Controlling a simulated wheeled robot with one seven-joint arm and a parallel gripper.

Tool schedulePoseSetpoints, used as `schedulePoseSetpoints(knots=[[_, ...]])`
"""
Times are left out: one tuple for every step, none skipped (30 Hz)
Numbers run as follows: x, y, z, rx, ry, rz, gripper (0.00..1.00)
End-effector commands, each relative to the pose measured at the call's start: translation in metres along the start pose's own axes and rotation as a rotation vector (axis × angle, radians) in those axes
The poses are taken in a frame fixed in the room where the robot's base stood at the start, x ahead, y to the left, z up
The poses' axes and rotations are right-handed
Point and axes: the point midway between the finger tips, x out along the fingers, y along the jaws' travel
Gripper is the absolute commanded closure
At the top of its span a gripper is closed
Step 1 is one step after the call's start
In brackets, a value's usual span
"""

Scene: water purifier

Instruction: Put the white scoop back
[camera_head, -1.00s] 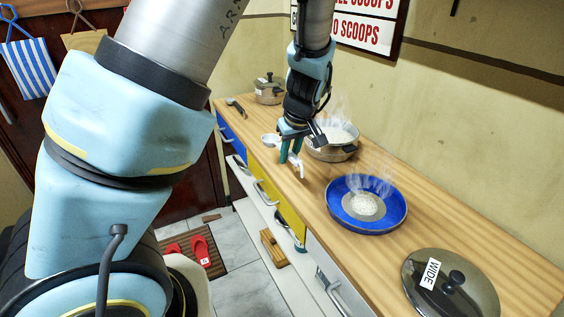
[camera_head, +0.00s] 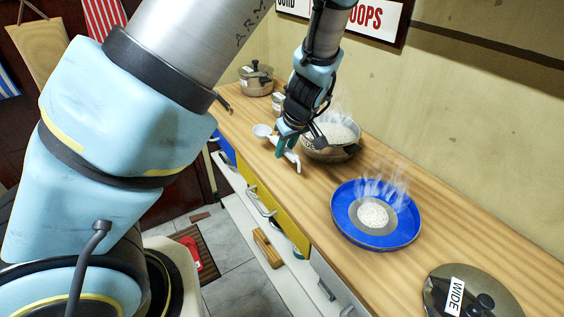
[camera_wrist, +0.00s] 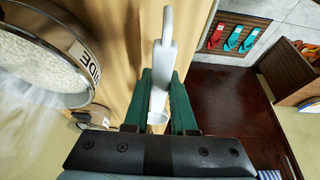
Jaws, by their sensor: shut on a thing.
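My gripper (camera_head: 281,148) is shut on the white scoop. In the head view the scoop's small round bowl (camera_head: 262,131) shows left of the fingers, and its curved white handle end (camera_head: 294,160) shows to the right. The scoop appears near the counter's front edge, beside the steaming pot; its height above the counter is hard to judge. In the wrist view the white scoop (camera_wrist: 163,65) lies between the green fingers (camera_wrist: 158,98), its hooked end pointing away from the gripper.
The steaming pot of white grains (camera_head: 338,143) stands close right of my gripper. A blue pan (camera_head: 350,222), a lid labelled WIDE (camera_head: 478,284) and a lidded pot (camera_head: 256,86) share the wooden counter (camera_head: 440,230). Sandals (camera_wrist: 232,38) lie on a floor mat.

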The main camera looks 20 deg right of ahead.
Motion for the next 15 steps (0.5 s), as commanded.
schedulePoseSetpoints(knots=[[0.005,-0.001,0.002,-0.001,0.0,-0.002,1.0],[0.008,-0.001,0.003,0.0,0.0,-0.001,1.0],[0.011,0.0,0.004,-0.001,0.0,-0.001,1.0],[0.013,0.0,0.005,-0.001,0.0,-0.001,1.0],[0.015,0.0,0.006,-0.001,0.0,-0.001,1.0],[0.02,-0.001,0.007,-0.001,0.0,-0.002,1.0],[0.024,-0.001,0.009,-0.001,0.0,-0.003,1.0],[0.028,-0.001,0.011,0.0,-0.001,-0.003,1.0],[0.033,-0.001,0.014,0.001,-0.001,-0.003,1.0],[0.037,-0.001,0.015,0.0,0.0,-0.003,1.0],[0.041,-0.001,0.016,-0.001,0.0,-0.003,1.0],[0.045,-0.001,0.018,-0.001,0.0,-0.002,1.0],[0.047,-0.001,0.019,-0.001,-0.001,-0.002,1.0],[0.049,-0.001,0.02,-0.001,-0.001,-0.001,1.0],[0.05,0.0,0.021,-0.001,0.0,0.0,1.0]])
